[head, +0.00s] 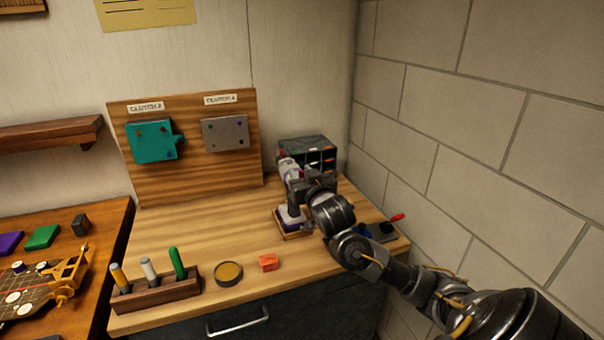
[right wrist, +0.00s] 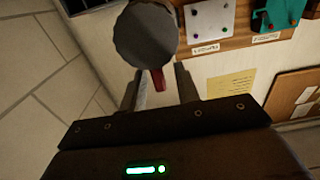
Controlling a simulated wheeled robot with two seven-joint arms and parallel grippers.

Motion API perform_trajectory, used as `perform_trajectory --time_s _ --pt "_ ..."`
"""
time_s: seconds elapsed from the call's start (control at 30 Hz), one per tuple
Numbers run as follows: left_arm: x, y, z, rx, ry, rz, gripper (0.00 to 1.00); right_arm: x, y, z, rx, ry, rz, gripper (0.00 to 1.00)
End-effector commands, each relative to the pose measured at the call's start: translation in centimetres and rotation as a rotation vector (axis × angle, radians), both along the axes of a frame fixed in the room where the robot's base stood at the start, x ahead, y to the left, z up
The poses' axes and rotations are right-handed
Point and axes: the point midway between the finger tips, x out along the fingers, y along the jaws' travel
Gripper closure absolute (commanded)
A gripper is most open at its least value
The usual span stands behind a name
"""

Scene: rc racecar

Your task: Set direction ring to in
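A light grey power driver (head: 289,168) stands upright in a small wooden holder (head: 294,235) at the right of the workbench. Its lower part is a white and dark block (head: 291,217). My right gripper (head: 299,183) is at the driver's upper part and hides much of it. In the right wrist view, a round grey end (right wrist: 146,36) with a small red tab (right wrist: 158,80) shows beyond my right fingers (right wrist: 163,88). The fingers are apart, with gaps beside the tab. I cannot make out the direction ring's setting. My left gripper is out of view.
A dark drawer organiser (head: 306,150) stands behind the driver. A board with a teal plate (head: 152,141) and a grey plate (head: 225,133) stands at the back. A tool rack (head: 155,293), round tin (head: 228,272) and orange block (head: 268,262) are in front. A brick wall borders the right.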

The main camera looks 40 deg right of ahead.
Motion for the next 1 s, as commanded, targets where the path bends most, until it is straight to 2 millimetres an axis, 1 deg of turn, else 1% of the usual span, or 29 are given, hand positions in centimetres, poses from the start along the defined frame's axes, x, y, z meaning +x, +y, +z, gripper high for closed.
perform_trajectory --time_s 0.03,0.2,0.23,0.43,0.57,0.77,1.0 --pt "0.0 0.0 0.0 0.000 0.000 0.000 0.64 0.0 0.0 0.0 0.000 0.000 0.000 0.75" --pt "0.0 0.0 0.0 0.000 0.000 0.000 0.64 0.0 0.0 0.0 0.000 0.000 0.000 0.97" --pt "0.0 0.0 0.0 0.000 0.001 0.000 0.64 0.0 0.0 0.0 0.000 0.000 0.000 1.00" --pt "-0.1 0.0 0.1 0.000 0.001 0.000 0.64 0.0 0.0 0.0 0.003 -0.001 0.000 1.00" --pt "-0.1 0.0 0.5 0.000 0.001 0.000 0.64 -0.1 -0.2 0.1 0.028 -0.009 -0.001 1.00" --pt "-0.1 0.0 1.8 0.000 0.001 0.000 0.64 -0.3 -0.7 0.3 0.125 -0.041 -0.003 1.00" --pt "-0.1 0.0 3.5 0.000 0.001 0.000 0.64 -0.5 -1.4 0.1 0.283 -0.097 -0.003 1.00"
